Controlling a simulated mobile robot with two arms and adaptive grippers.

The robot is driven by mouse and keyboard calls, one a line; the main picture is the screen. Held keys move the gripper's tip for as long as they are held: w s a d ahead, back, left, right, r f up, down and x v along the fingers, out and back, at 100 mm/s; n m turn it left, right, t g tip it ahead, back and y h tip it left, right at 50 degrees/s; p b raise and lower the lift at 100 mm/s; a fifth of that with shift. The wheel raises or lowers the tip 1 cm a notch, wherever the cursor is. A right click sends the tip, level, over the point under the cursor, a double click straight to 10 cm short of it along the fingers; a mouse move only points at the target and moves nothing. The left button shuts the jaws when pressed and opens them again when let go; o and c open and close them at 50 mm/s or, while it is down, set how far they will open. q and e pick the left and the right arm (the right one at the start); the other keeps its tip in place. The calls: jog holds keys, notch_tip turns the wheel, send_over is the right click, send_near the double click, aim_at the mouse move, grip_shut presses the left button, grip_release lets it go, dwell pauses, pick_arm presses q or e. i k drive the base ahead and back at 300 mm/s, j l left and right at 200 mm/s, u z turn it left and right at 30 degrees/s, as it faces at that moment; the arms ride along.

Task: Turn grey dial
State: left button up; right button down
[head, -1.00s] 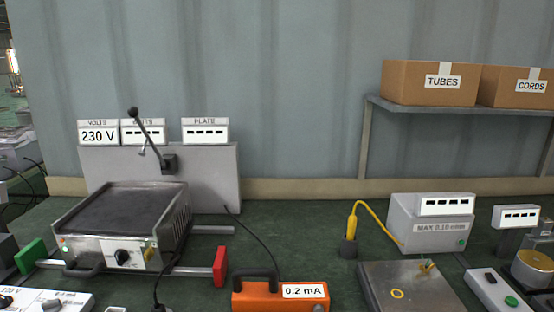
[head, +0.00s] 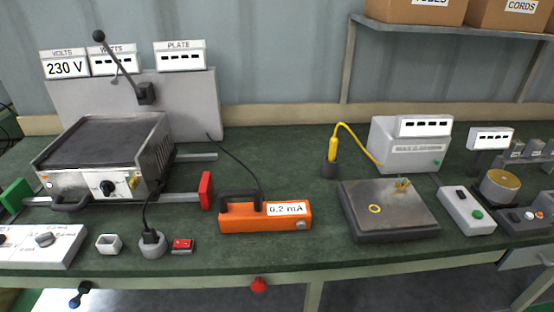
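A grey dial (head: 45,240) sits on top of a white box (head: 62,257) at the lower left of the head view. Its small labels are too blurred to read for certain. Another knob (head: 3,239) on the same box is cut by the left picture edge. A separate black dial (head: 108,188) is on the front of the hot-plate unit (head: 100,145). Neither of my grippers is in view, and nothing touches the grey dial.
A white socket block (head: 109,244), a round plug socket (head: 152,244) and a small red switch (head: 183,246) are right of the white box.

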aim_at(44, 240)
jog(key=j+u, duration=0.1)
jog(key=j, duration=0.55)
jog(key=i+j+u, duration=0.15)
jog(key=j, duration=0.45)
